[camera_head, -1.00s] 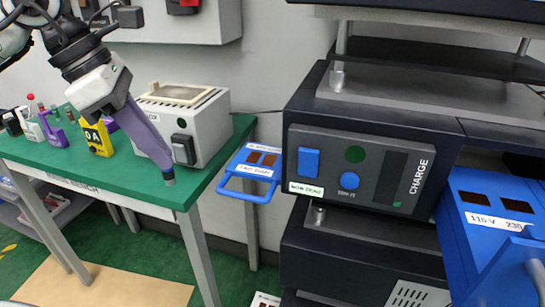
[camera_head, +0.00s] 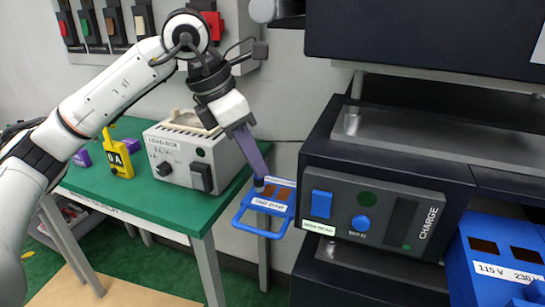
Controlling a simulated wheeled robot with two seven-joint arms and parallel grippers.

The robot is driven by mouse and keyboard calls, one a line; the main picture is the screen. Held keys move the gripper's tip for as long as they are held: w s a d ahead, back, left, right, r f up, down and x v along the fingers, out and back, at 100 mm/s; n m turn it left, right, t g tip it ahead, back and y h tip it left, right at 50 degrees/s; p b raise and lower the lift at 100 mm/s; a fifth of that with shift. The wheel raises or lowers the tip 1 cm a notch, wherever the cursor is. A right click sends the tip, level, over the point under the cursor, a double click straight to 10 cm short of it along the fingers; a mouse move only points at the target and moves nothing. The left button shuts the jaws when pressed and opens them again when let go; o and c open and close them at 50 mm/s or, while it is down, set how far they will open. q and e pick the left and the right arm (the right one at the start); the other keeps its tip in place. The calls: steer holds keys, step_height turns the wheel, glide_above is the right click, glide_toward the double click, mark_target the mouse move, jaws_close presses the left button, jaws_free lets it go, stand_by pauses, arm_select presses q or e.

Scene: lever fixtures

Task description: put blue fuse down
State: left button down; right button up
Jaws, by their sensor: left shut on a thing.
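My left gripper (camera_head: 260,178), with purple fingers, comes down from above the green table's right end. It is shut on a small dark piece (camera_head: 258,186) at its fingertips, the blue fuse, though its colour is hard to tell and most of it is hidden. The fingertips are over the left part of a blue drawer (camera_head: 265,207) with a looped handle, a white label and brown slots. I cannot tell whether the piece touches the drawer. My right gripper is not in view.
A dark charger unit (camera_head: 385,215) marked CHARGE stands right of the drawer. A white load box (camera_head: 180,160) and a yellow device (camera_head: 119,162) stand on the green table (camera_head: 180,208). Another blue unit (camera_head: 495,255) stands at lower right. Wall switches (camera_head: 110,20) hang at upper left.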

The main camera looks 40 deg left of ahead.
arm_select(q)
steer(key=w+d, duration=0.2)
steer(key=w, duration=0.1)
steer(key=shift+w+f+p, duration=0.1)
steer(key=shift+f+p, duration=0.2)
steer(key=shift+f, duration=0.1)
steer(key=shift+a+f, duration=0.1)
steer(key=shift+f, duration=0.25)
steer(key=shift+f, duration=0.1)
steer(key=c, duration=2.2)
jaws_free()
steer(key=shift+f, duration=0.1)
steer(key=o, duration=0.5)
steer(key=shift+c, duration=0.2)
